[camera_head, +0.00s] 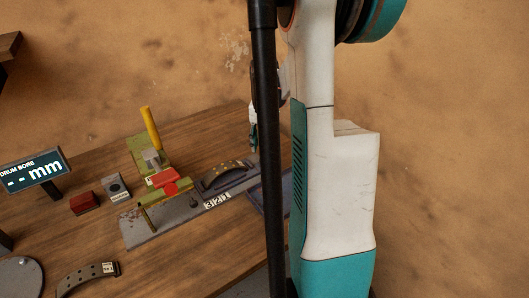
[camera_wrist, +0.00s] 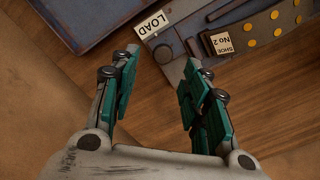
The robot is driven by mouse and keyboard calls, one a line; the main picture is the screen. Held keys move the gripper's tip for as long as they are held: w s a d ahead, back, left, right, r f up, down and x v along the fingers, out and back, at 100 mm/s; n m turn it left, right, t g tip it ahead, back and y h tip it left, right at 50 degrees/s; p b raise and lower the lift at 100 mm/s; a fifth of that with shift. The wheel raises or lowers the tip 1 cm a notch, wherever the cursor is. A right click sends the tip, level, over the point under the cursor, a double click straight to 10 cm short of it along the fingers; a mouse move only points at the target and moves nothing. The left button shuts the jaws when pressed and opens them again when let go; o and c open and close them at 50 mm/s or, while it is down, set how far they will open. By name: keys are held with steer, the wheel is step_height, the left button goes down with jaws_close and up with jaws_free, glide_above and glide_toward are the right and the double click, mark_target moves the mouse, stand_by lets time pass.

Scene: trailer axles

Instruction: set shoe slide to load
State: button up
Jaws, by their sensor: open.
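In the wrist view my gripper (camera_wrist: 160,64) is open and empty, its two teal fingers apart near the end of a grey metal plate. A white LOAD label (camera_wrist: 153,23) sits on that end, with a round dark grey spot (camera_wrist: 163,53) beside it. A curved shoe (camera_wrist: 268,30) with yellow rivets and a "SHOE No 2" tag (camera_wrist: 219,41) lies on the plate. In the head view the shoe (camera_head: 224,172) rests on the long grey base plate (camera_head: 147,229). My gripper (camera_head: 253,131) is partly hidden there behind a black post. Contact with the plate cannot be told.
A green fixture (camera_head: 165,195) with a red block (camera_head: 163,178) and a yellow lever (camera_head: 150,128) stands on the plate. A blue-edged tray (camera_wrist: 75,25) lies beside the LOAD end. A drum bore display (camera_head: 34,170) stands left. A loose shoe (camera_head: 84,275) lies in front.

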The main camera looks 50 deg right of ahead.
step_height(320, 180, up, 7)
steer(key=shift+f, duration=0.15)
stand_by(0.7)
